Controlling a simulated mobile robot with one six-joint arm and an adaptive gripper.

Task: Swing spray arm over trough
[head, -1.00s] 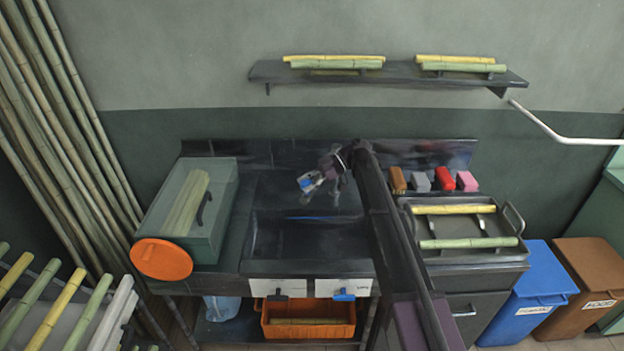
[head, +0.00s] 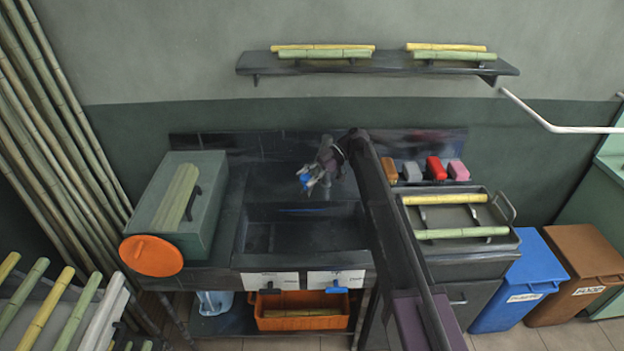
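The trough (head: 300,238) is a dark rectangular basin sunk in the black counter. My gripper (head: 304,184) hangs over the counter just behind the trough's back edge, tilted down to the left, with a blue patch at its tip. A small grey upright piece (head: 327,190) shows right beside my gripper; it may be part of the spray arm, but my gripper and arm hide most of that area. A thin blue streak lies along the trough's back edge. The fingers are too small to tell whether they are open or touch anything.
A grey-green box (head: 205,225) with an orange disc (head: 151,256) stands left of the trough. Several coloured blocks (head: 433,168) line the back right. A tray of cane (head: 440,252) stands on the right. Two levers (head: 335,287) sit below the trough. A shelf (head: 390,66) hangs above.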

